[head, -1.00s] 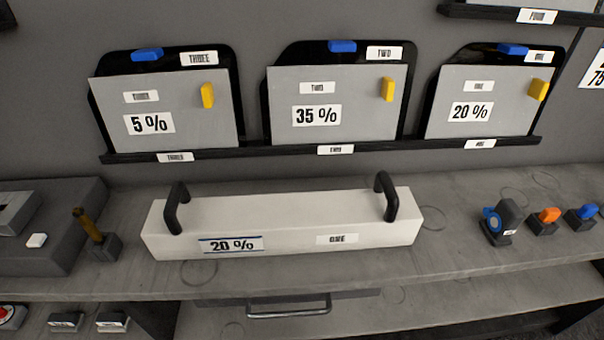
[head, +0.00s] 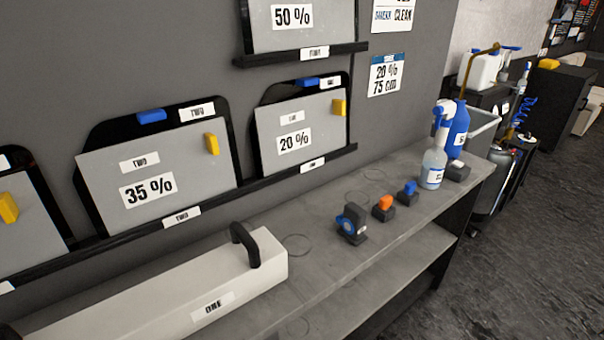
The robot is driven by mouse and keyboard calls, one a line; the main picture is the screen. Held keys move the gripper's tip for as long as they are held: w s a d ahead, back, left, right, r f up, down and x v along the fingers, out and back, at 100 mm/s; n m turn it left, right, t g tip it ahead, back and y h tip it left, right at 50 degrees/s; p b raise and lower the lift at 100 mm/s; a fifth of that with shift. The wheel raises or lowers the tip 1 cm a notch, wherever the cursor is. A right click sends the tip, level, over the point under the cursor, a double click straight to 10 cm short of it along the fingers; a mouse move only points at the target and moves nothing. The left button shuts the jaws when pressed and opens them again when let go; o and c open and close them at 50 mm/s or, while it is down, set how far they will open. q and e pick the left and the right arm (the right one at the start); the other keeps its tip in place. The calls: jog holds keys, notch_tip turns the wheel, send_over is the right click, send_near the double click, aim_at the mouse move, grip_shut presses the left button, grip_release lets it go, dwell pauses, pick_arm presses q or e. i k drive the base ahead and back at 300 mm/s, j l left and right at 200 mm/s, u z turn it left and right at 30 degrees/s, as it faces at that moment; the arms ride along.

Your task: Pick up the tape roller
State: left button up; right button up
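What looks like the tape roller (head: 351,223) stands on the grey workbench (head: 330,262), right of the long white box. It has a dark grey body with a blue round part on its left side and a small white label. It is upright and nothing covers it. Neither of my grippers is in view.
The white box (head: 160,300) with a black handle (head: 245,246) lies left of it. Small orange (head: 384,203) and blue (head: 408,188) tools in dark holders stand to its right, then a spray bottle (head: 434,165). Panels (head: 160,185) lean on the wall behind. Floor (head: 500,270) is open at right.

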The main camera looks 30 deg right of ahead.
aim_at(353, 219)
jog(key=z, duration=1.4)
